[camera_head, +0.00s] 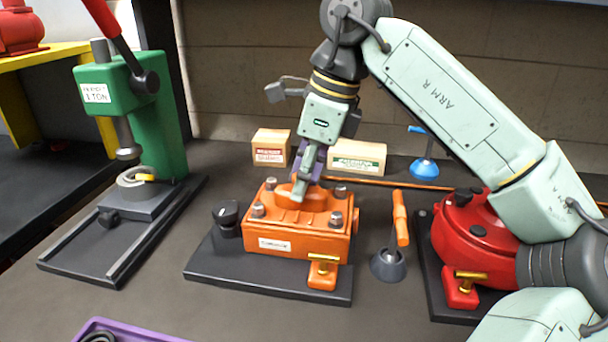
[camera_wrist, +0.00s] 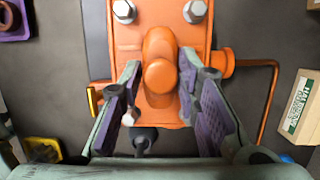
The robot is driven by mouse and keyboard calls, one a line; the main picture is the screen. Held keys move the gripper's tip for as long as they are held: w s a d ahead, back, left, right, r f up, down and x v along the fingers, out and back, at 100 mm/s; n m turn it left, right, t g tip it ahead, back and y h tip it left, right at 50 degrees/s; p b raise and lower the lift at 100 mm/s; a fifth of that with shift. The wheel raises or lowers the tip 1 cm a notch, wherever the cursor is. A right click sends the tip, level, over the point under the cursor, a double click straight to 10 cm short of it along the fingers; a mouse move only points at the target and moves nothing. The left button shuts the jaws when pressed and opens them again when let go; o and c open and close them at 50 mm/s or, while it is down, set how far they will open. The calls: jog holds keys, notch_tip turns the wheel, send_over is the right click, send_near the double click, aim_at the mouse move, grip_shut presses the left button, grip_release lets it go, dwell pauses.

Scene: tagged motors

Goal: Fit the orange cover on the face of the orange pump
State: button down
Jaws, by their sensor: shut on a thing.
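The orange pump (camera_head: 318,248) stands on a dark base plate in the middle of the bench, with a white label on its front. The orange cover (camera_head: 287,198) is at the pump's top face, among grey bolt heads at the corners. My gripper (camera_head: 300,188) points down over it and is shut on the cover's raised middle part. In the wrist view the fingers lie on both sides of the cover's rounded boss (camera_wrist: 160,76). Two bolt heads show beyond it. The fingers hide part of the seam, so I cannot tell whether the cover lies flush.
A green press (camera_head: 160,120) stands at left. A red pump (camera_head: 465,235) is at right, under my arm. An orange-handled tool (camera_head: 400,220) stands close to the orange pump's right side. Two cartons (camera_head: 356,157) and a blue-based item (camera_head: 424,168) are behind. A purple tray (camera_head: 95,326) is in front.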

jog(key=c, duration=1.1)
grip_release()
notch_tip(320, 180, up, 6)
jog(key=p, duration=0.5)
jog(key=shift+r, duration=0.1)
jog(key=v, duration=1.2)
jog(key=shift+a, duration=0.1)
